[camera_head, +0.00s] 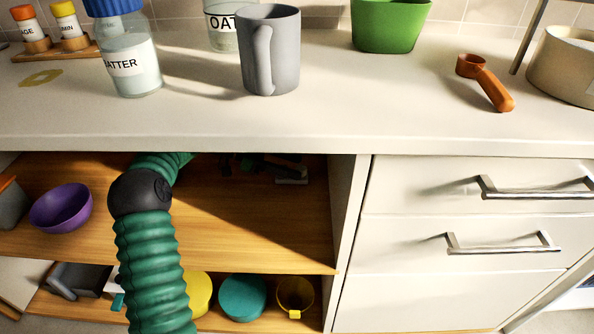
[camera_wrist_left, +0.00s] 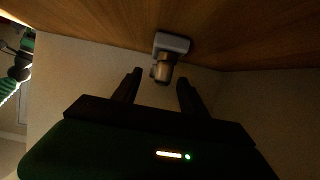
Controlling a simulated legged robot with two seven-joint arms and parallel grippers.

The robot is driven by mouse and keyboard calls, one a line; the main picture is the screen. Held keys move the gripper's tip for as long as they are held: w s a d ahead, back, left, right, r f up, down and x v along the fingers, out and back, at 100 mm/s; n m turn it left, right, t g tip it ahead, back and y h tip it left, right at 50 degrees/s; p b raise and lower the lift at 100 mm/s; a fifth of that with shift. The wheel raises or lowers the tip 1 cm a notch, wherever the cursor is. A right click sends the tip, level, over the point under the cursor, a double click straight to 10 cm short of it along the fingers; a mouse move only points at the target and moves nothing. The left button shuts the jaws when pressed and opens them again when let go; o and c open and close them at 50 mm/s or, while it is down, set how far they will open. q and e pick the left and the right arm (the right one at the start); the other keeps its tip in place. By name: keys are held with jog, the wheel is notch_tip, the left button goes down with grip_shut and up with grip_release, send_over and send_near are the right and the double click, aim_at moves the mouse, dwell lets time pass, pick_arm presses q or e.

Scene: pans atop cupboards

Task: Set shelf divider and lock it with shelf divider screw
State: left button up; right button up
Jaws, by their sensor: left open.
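My left arm reaches into the dark upper shelf compartment. My left gripper (camera_head: 268,165) is in shadow there, under the countertop. In the left wrist view, its two dark fingers (camera_wrist_left: 160,80) are apart, with nothing held between them. A small grey block with a metallic round part, perhaps the shelf divider screw (camera_wrist_left: 170,52), sits against the wood just beyond and between the fingertips. A small grey piece (camera_head: 291,181) shows near the gripper in the head view; it may be the same thing. I cannot make out a shelf divider. My right gripper is not in view.
The wooden shelf (camera_head: 255,225) is bare at front right. A purple bowl (camera_head: 62,207) stands at its left. Yellow and teal items sit on the lower shelf. A grey mug (camera_head: 269,50) and a jar (camera_head: 130,60) stand on the countertop (camera_head: 320,120). Drawers are at right.

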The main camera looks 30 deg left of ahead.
pick_arm(q)
jog(key=shift+w+d+f, duration=0.25)
jog(key=shift+w+d, duration=0.1)
jog(key=shift+d, duration=0.2)
grip_shut()
jog(key=shift+a+r, duration=0.1)
dwell(0.9)
